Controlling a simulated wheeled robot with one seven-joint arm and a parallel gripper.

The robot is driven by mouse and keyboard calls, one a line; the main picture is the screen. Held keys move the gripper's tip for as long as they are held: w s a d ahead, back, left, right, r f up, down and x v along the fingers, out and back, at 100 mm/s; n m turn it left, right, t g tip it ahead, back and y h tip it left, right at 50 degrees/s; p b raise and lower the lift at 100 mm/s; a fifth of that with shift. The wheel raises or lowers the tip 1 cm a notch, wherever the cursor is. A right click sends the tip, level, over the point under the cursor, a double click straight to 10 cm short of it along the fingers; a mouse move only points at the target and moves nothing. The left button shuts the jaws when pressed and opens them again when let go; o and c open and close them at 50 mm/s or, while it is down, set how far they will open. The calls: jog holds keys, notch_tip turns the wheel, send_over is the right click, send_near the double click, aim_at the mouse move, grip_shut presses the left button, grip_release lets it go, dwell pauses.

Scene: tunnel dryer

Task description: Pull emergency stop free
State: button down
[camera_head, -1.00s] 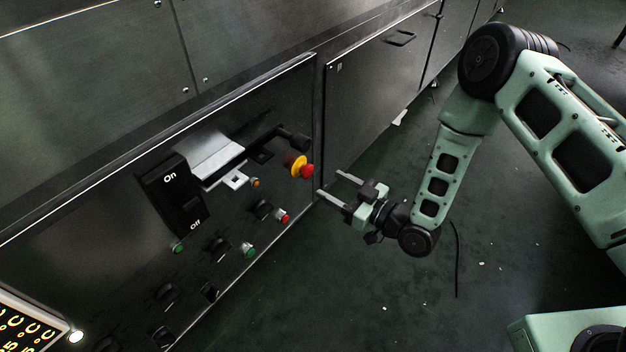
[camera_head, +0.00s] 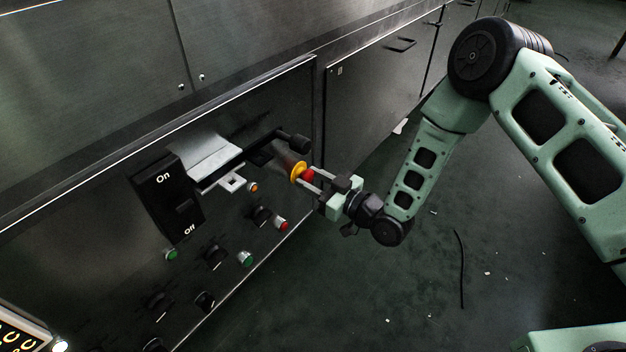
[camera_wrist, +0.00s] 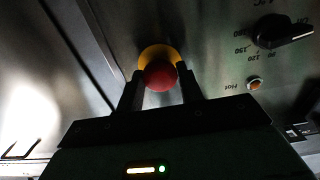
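The emergency stop is a red mushroom knob (camera_head: 307,174) on a yellow collar (camera_head: 297,171), near the right end of the dark control panel. In the wrist view the red knob (camera_wrist: 160,75) sits in front of its yellow collar (camera_wrist: 158,54). My gripper (camera_head: 311,177) is at the knob, with one finger on either side of it. In the wrist view the fingers (camera_wrist: 160,88) are apart, and the knob lies between their tips. Small dark gaps seem to remain beside the knob. Whether a finger touches it is hard to tell.
A black On/Off switch (camera_head: 167,205) and a grey metal bracket (camera_head: 209,160) are left of the stop. A black handle (camera_head: 292,141) juts out just above it. Green (camera_head: 246,259) and red (camera_head: 281,224) buttons sit below. Open floor lies to the right.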

jog(key=shift+s+d+r+p, duration=0.1)
jog(key=shift+s+d+p, duration=0.3)
jog(key=shift+p, duration=0.2)
jog(key=shift+d, duration=0.15)
jog(key=c, duration=0.9)
grip_release()
jog(key=p+v, duration=0.6)
jog(key=v, duration=1.1)
jog(key=shift+s+d, duration=0.2)
